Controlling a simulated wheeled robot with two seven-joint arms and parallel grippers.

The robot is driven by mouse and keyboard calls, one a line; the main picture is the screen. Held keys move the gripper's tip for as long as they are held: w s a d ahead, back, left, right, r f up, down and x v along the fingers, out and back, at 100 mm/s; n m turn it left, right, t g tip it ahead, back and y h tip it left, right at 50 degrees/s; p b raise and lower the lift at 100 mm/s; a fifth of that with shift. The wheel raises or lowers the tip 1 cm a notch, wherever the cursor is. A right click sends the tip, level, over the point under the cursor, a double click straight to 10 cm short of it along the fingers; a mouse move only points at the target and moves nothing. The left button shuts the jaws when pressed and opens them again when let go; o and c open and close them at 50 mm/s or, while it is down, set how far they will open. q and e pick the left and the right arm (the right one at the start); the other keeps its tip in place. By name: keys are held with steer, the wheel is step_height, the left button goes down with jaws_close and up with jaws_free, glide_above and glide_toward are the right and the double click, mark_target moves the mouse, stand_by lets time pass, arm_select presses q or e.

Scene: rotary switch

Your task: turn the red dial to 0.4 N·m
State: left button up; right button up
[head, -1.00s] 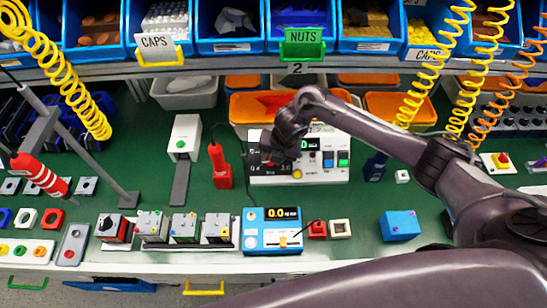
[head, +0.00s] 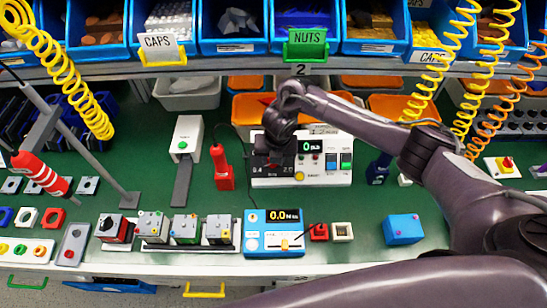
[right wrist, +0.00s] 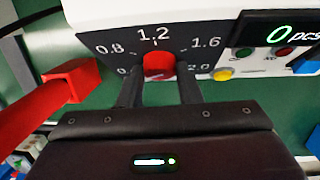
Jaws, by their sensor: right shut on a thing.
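The red dial (right wrist: 159,66) sits on the front of a white panel (right wrist: 100,12), under an arc of numbers that reads 0.8, 1.2, 1.6 and 2.0. A further number at lower left is partly hidden by a finger. My right gripper (right wrist: 160,90) has one finger on each side of the dial and is shut on it. I cannot tell where the dial's pointer stands. In the head view my right gripper (head: 273,158) hides the dial on the white box (head: 318,178). My left gripper is not in view.
The panel's green display (right wrist: 291,33) reads 0 pcs, with buttons below it. A red tool (head: 221,168) stands just left of the box. A blue meter (head: 273,242) reading 0.0 N·m lies in front. Blue bins (head: 232,45) line the back.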

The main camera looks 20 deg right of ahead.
mark_target(275, 167)
steer(key=o, duration=1)
steer(key=shift+s+f, duration=0.1)
steer(key=shift+c, duration=0.2)
steer(key=shift+r, duration=0.4)
step_height(275, 167, up, 7)
steer(key=s+p, duration=0.1)
steer(key=shift+s+d+f, duration=0.1)
steer(key=shift+s, duration=0.05)
